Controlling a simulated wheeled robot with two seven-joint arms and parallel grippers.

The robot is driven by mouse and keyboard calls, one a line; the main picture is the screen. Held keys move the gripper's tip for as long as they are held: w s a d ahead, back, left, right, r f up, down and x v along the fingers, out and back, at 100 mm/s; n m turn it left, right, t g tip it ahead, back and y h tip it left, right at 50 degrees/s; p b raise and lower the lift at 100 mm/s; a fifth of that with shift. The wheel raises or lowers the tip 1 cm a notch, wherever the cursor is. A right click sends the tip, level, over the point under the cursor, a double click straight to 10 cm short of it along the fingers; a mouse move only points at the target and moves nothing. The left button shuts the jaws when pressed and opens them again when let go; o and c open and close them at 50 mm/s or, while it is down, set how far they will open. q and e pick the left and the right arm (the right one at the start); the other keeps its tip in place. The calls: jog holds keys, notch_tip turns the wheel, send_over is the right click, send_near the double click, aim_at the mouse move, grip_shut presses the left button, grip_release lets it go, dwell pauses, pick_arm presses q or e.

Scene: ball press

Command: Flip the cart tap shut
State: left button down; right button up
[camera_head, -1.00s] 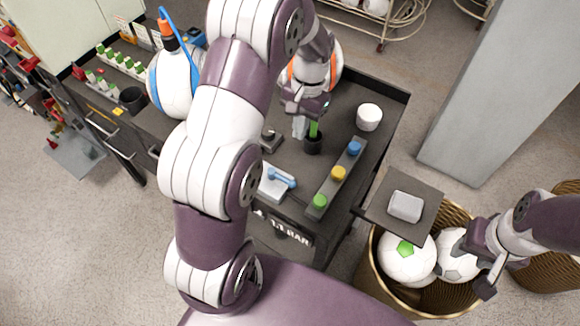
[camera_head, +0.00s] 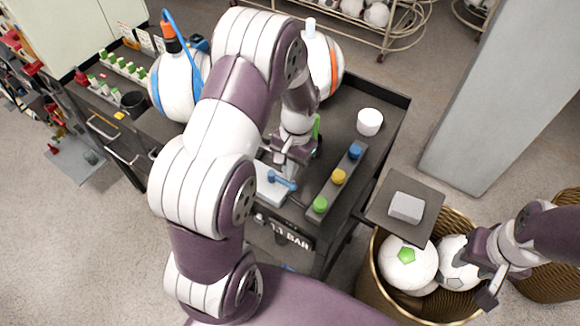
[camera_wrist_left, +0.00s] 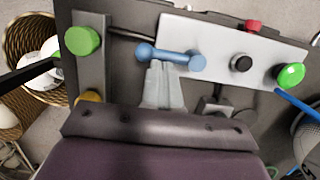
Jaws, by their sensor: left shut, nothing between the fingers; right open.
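The blue tap lever (camera_head: 281,181) sits on a pale panel (camera_head: 270,192) at the cart's near end. In the left wrist view the lever (camera_wrist_left: 170,57) lies roughly crosswise, with a round knob at each end. My left gripper (camera_head: 284,166) is just behind it in the head view. Its shut, empty fingers (camera_wrist_left: 160,70) point at the middle of the lever; I cannot tell whether they touch it.
A dark strip with green, yellow and blue knobs (camera_head: 339,177) lies right of the tap. A white cup (camera_head: 369,122) stands farther back. Balls (camera_head: 407,264) fill the basket.

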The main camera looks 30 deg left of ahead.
pick_arm(q)
jog(key=shift+w, duration=0.1)
jog(key=shift+s+d+m, duration=0.1)
jog(key=shift+s+m, duration=0.1)
jog(key=shift+m, duration=0.2)
jog(key=shift+m, duration=0.4)
